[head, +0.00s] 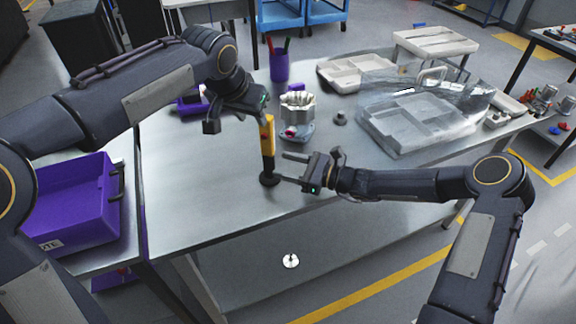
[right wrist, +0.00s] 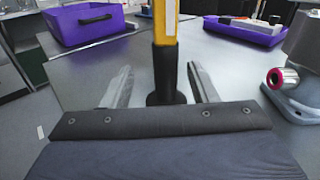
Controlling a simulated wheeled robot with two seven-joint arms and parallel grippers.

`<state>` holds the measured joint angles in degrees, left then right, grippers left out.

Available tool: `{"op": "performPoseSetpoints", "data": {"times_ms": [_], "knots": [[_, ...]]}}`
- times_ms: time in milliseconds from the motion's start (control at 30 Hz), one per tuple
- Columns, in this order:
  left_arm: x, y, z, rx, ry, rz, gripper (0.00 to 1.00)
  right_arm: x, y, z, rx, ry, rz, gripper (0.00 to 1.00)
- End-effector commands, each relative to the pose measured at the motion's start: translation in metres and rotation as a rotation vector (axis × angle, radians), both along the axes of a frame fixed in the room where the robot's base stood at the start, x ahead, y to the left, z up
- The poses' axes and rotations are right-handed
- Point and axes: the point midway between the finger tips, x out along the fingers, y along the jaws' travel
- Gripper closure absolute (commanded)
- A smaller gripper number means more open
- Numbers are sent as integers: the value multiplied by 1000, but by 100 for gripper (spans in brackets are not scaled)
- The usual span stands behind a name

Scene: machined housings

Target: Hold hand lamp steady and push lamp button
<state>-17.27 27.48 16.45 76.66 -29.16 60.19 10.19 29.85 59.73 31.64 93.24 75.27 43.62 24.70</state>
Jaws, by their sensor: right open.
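The hand lamp (head: 267,135) has a yellow body and a black lower part with a round foot. It stands upright on the metal table near its front edge. My left gripper (head: 240,110) is at the lamp's top end; its hold on the lamp cannot be made out. My right gripper (head: 281,167) is open and low, just right of the lamp's black lower part, its fingers pointing at it. In the right wrist view the lamp (right wrist: 165,50) stands upright ahead, in line with the gap between the open fingers (right wrist: 161,78). I cannot make out the lamp button.
A grey machined housing (head: 298,107) with a red-ringed port stands behind the lamp. A clear cover (head: 400,92) and trays are at the right. A purple cup (head: 279,66) is behind; a purple bin (head: 75,200) is at the left. The table's front left is clear.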

Motion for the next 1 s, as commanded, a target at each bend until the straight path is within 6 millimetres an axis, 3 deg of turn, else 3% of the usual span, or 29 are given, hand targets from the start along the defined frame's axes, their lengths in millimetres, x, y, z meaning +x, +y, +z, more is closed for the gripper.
{"op": "performPoseSetpoints", "data": {"times_ms": [167,633,1000], "knots": [[0,0,0,0,0,0,64,10,5,-7,44,41,-27,46],[0,0,0,0,0,0,64,38,63,-7,44,39,-25,46],[0,0,0,0,0,0,64,42,70,-7,42,40,-26,46]]}}
